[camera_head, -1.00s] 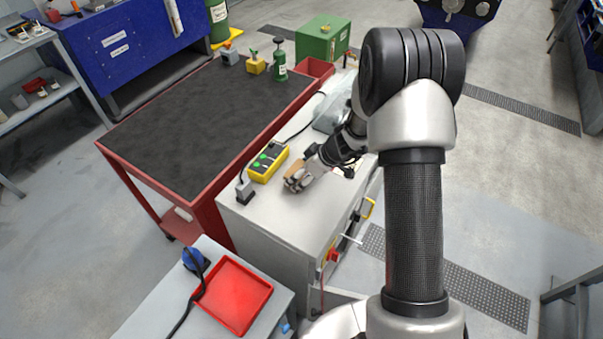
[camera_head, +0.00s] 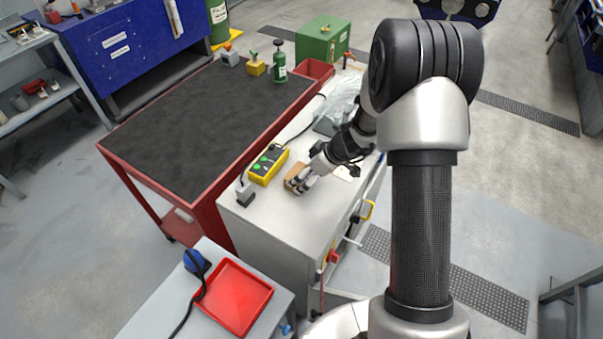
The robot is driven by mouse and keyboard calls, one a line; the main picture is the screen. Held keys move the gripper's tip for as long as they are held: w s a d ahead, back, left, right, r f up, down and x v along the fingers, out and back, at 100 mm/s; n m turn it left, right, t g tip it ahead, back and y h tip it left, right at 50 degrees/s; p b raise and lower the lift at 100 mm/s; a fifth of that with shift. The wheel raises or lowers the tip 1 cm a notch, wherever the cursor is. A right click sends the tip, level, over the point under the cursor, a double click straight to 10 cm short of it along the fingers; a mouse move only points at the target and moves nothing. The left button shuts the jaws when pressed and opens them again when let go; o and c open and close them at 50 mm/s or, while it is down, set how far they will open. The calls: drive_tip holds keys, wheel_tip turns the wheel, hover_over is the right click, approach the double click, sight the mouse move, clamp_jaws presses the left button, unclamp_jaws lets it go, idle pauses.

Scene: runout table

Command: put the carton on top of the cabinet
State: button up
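The carton (camera_head: 292,174) is a small brown box at the top of the grey cabinet (camera_head: 290,221), just right of the yellow control box. My gripper (camera_head: 299,187) is at the carton's right side and partly covers it. The fingers are small and close against the carton. I cannot tell whether they grip it, or whether the carton's underside touches the cabinet top.
A yellow control box (camera_head: 268,163) with green buttons and a cable stands left of the carton. A grey plug-like block (camera_head: 245,194) is near the cabinet's left edge. A clear plastic bag (camera_head: 343,103) lies behind my wrist. The cabinet top's front part is clear.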

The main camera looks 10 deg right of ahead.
drive_tip(key=p+v, duration=0.1)
drive_tip(key=v, duration=0.8)
drive_tip(key=s+a+r+m, duration=0.1)
drive_tip(key=s+a+r, duration=0.3)
drive_tip(key=s+r, duration=0.3)
drive_tip(key=s+a+r+m, duration=0.25)
drive_tip(key=s+r, duration=0.35)
drive_tip(key=r, duration=0.3)
drive_tip(key=s+d+r+m+h, duration=0.1)
drive_tip(key=s+r+m+h, duration=0.1)
drive_tip(key=s, duration=0.5)
drive_tip(key=s+d+r+m+h, duration=0.1)
drive_tip(key=s+r+m+h, duration=0.1)
drive_tip(key=s, duration=0.6)
drive_tip(key=shift+s+r+m+h, duration=0.15)
drive_tip(key=shift+s+m+h, duration=0.15)
drive_tip(key=shift+m, duration=0.45)
